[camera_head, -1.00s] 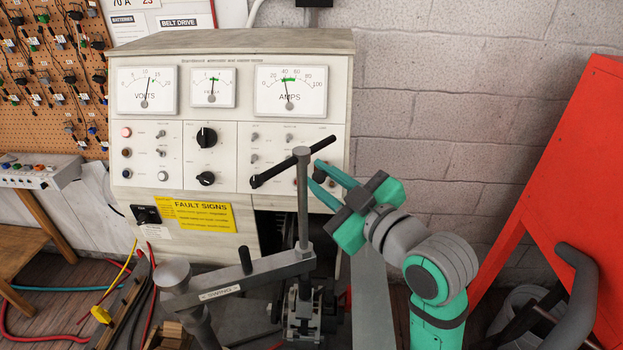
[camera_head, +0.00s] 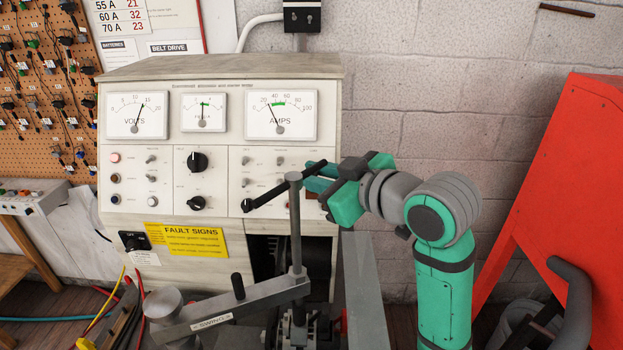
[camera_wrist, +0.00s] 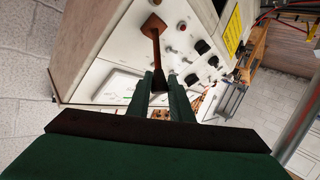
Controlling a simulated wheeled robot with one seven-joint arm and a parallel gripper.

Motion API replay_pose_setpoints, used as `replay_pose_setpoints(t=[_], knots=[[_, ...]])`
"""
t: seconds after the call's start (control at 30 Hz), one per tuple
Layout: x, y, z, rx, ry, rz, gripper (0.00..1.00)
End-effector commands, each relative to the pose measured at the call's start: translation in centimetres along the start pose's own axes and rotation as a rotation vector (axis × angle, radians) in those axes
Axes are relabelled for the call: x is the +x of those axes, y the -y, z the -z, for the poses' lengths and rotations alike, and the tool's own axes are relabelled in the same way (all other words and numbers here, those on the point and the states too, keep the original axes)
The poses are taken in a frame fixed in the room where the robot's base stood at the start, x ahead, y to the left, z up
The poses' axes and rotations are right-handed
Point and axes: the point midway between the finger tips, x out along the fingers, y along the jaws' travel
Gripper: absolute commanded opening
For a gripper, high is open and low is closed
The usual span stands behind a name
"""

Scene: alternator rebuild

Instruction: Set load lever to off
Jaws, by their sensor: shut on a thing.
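The load tester (camera_head: 215,150) stands against the wall. In the wrist view, a rust-brown lever (camera_wrist: 157,45) rises from a brown plate (camera_wrist: 154,26) on its pale panel. My gripper (camera_wrist: 159,82) is shut on the lever's end, its green fingers on either side. In the head view, my gripper (camera_head: 318,178) is at the panel's lower right, partly behind a black crossbar (camera_head: 285,187). The lever is mostly hidden there. The AMPS meter (camera_head: 281,115) needle leans left, near 20. The VOLTS meter (camera_head: 137,115) needle leans right.
A clamp post (camera_head: 295,230) with the black crossbar and a SWING arm (camera_head: 240,305) stands in front of the panel, close to my gripper.

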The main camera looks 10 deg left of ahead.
Motion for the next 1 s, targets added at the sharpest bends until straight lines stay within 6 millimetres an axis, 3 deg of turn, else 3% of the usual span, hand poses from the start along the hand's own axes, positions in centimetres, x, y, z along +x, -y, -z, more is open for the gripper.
replay_pose_setpoints(t=[0.47,0.5,0.57,0.87,1.0], knots=[[0.2,-0.1,0.2,-0.003,-0.005,0.000,0.00],[0.2,-0.1,0.2,-0.003,-0.004,0.000,0.29],[0.1,-0.1,0.2,-0.003,-0.004,-0.001,0.38],[-0.1,-0.2,0.1,-0.002,-0.002,-0.002,0.38],[-1.2,-0.2,0.1,-0.002,-0.002,-0.003,0.38]])
